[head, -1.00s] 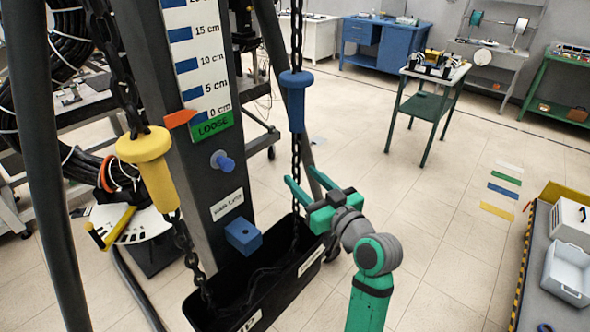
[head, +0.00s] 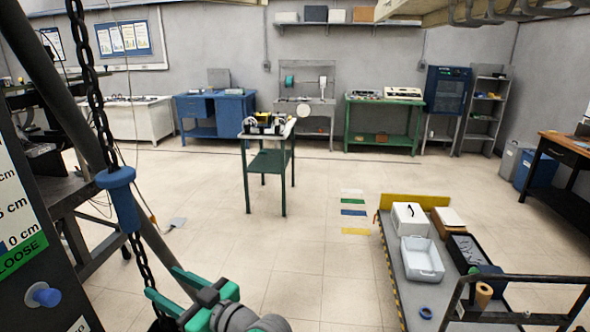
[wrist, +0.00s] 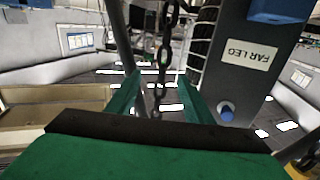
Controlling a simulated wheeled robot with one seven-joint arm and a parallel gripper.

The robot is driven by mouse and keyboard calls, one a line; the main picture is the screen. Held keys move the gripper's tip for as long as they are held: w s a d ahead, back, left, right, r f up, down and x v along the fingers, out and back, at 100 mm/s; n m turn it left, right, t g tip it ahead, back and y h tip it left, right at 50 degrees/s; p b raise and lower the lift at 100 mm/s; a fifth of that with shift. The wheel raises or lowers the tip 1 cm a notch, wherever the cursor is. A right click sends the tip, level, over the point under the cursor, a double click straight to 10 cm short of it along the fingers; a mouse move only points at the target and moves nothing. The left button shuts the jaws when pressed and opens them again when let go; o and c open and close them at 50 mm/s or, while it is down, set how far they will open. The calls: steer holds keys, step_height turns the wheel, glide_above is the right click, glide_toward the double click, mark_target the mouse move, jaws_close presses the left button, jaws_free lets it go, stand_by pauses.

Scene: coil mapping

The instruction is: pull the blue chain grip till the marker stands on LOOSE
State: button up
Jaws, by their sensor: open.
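The blue chain grip (head: 119,192) hangs on a dark chain at the left of the head view. My gripper (head: 163,282) is open below the grip, its green fingers close to the chain. In the wrist view my gripper (wrist: 160,75) is open, with the chain (wrist: 163,52) seen between the fingers, not clamped. The blue grip does not show in the wrist view. The green LOOSE field (head: 22,256) is at the head view's left edge, just under 0 cm. The orange marker is out of view now.
A blue knob (head: 43,295) sticks out of the dark post beside the chain. A dark stand leg (head: 60,90) runs behind the chain. A green side table (head: 268,160) and a grey cart (head: 400,290) stand farther off. Open floor lies between.

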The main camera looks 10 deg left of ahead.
steer(key=s+d+f+m+t+h, duration=0.35)
steer(key=d+f, duration=0.25)
steer(key=f, duration=0.2)
steer(key=s+d+f+m+t+h, duration=0.2)
steer(key=d+f+m+h, duration=0.1)
steer(key=d+f+m, duration=0.4)
steer(key=s+d+f+m+t+h, duration=0.25)
steer(key=d+f+h, duration=0.2)
steer(key=f, duration=0.55)
steer(key=s+d+f+m+t+h, duration=0.15)
steer(key=s+d+f+h, duration=0.25)
steer(key=s+d, duration=0.6)
steer(key=s+d+r+h, duration=0.1)
steer(key=s+d, duration=0.1)
steer(key=s, duration=0.6)
steer(key=s+d+r, duration=0.2)
steer(key=s+d, duration=0.1)
steer(key=s, duration=0.5)
steer(key=shift+s+n+h, duration=0.2)
steer(key=shift+n+h, duration=0.2)
steer(key=shift+n, duration=0.05)
steer(key=shift+a+g, duration=0.1)
steer(key=shift+g, duration=0.15)
steer(key=c, duration=0.4)
steer(key=shift+a, duration=0.2)
